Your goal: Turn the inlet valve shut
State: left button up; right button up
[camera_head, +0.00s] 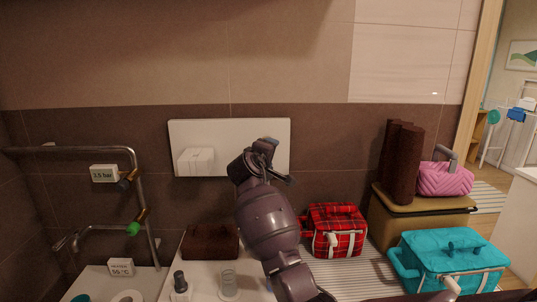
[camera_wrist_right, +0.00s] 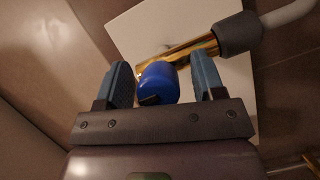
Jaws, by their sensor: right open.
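A second valve with a green knob (camera_head: 134,228) sits lower on the same pipe. My right gripper (camera_head: 270,160) is raised before the wall, to the right of the valves in the head view. In the right wrist view its open fingers (camera_wrist_right: 165,85) frame the blue knob (camera_wrist_right: 158,82), with a gap on each side; contact is not visible. My left gripper is out of view.
A white wall panel (camera_head: 270,135) is behind my right gripper. Below are a dark wicker box (camera_head: 210,243), a dark bottle (camera_head: 180,284) and a glass (camera_head: 228,284). A red plaid bag (camera_head: 345,222) and a turquoise case (camera_head: 440,262) stand at the right.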

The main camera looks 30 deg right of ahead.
jog(key=shift+a, duration=0.1)
jog(key=v, duration=1)
jog(key=shift+s+a+b, duration=0.25)
jog(key=shift+b, duration=0.1)
